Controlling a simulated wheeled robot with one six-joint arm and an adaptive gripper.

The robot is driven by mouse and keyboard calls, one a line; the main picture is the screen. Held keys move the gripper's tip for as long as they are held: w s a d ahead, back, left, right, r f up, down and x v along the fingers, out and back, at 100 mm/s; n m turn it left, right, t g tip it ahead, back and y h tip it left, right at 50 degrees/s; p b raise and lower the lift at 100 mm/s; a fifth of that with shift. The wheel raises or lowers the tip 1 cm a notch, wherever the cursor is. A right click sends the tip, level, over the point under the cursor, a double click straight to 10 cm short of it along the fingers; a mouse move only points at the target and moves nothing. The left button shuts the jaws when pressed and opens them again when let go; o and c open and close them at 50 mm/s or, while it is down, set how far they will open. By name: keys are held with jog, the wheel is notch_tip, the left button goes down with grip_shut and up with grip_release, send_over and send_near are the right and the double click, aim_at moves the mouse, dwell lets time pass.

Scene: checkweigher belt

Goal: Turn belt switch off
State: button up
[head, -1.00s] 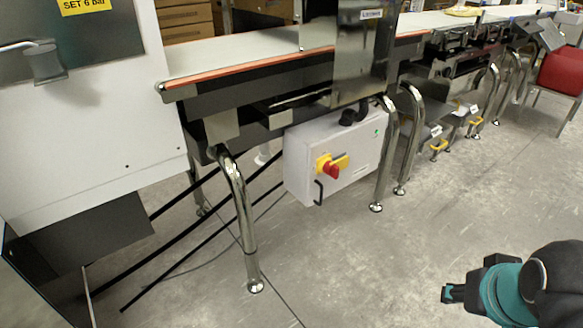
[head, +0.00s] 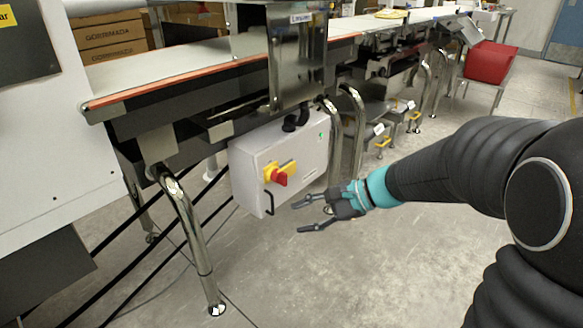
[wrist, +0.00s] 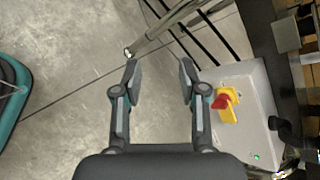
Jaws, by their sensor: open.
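The belt switch (head: 279,176) is a red rotary knob on a yellow plate, on the front of a light grey control box (head: 246,171) under the conveyor. In the wrist view the red knob (wrist: 221,102) lies right of my fingers, on its yellow plate. My gripper (head: 301,215) is open and empty, to the right of and below the switch in the head view, apart from it. In the wrist view both fingertips of my gripper (wrist: 158,75) point towards the floor and a metal leg.
A black handle (head: 270,204) sticks out at the box's lower left edge. Shiny conveyor legs (head: 186,230) stand left and right of the box. The belt (head: 170,68) runs above. Open floor (head: 300,280) lies in front. A red bin (head: 489,66) stands far right.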

jog(key=w+f+m+t+y, duration=0.2)
jog(key=w+f+m, duration=0.15)
jog(key=w, duration=0.25)
jog(key=w+f+m+t+y, duration=0.1)
jog(key=w+f+m+y, duration=0.1)
jog(key=w+m, duration=0.35)
jog(key=m+t+b, duration=0.2)
jog(key=m+t, duration=0.4)
send_near(286, 180)
jog(key=shift+h, duration=0.4)
jog(key=x, duration=0.6)
jog(key=p+x, duration=0.1)
jog(key=x, duration=0.2)
jog(key=shift+w+a+r, duration=0.2)
jog(key=shift+a+r, duration=0.1)
jog(key=shift+a, duration=0.05)
grip_shut()
